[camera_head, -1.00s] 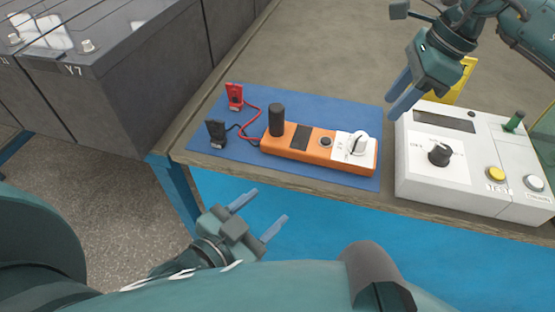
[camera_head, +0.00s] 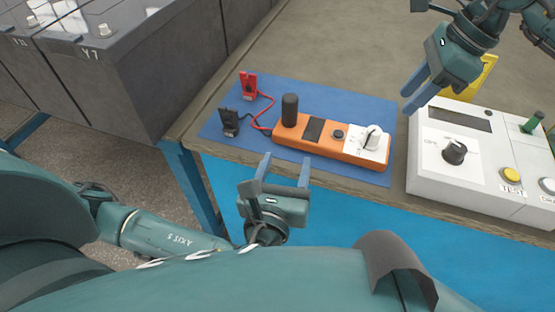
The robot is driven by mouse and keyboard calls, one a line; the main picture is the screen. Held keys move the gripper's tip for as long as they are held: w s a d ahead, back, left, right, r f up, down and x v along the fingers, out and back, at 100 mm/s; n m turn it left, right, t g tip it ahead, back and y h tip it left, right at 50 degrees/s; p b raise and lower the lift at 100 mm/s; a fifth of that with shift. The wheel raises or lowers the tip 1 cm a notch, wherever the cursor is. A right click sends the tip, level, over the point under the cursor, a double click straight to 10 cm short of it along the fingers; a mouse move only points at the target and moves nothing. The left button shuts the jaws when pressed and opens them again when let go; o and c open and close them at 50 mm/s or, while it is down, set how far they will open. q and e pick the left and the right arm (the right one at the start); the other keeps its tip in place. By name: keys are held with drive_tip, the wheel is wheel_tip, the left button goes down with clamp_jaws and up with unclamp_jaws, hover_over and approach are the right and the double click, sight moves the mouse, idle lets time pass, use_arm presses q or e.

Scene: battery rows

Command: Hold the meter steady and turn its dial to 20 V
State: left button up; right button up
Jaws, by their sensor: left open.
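The orange meter (camera_head: 304,146) lies on the blue mat (camera_head: 335,98) near the bench's front edge. It has an upright black post (camera_head: 290,110) at its left, a dark display, a small dark button and a white dial (camera_head: 373,138) on a white plate at its right end. My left gripper (camera_head: 286,170) is in front of the bench edge, open and empty, with its fingers pointing toward the meter. My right gripper (camera_head: 415,92) is beyond the meter's right end, above the gap between mat and white tester. Its fingers seem apart, with nothing visible between them.
A white tester (camera_head: 450,185) with a black knob stands right of the mat. Red (camera_head: 249,86) and black (camera_head: 230,122) clips with leads lie left of the meter. Battery blocks (camera_head: 130,85) stand at the left.

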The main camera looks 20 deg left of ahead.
sight(288, 120)
use_arm(q)
drive_tip(key=shift+m+t+y, duration=0.3)
drive_tip(key=shift+y, duration=0.1)
drive_tip(key=w+a, duration=0.1)
drive_tip(key=w, duration=0.3)
drive_tip(key=w+a, duration=0.1)
drive_tip(key=w, duration=0.3)
drive_tip(key=w+a+r, duration=0.1)
drive_tip(key=w, duration=0.4)
drive_tip(key=shift+a, duration=0.2)
drive_tip(key=shift+c, duration=0.3)
drive_tip(key=c, duration=1.1)
clamp_jaws()
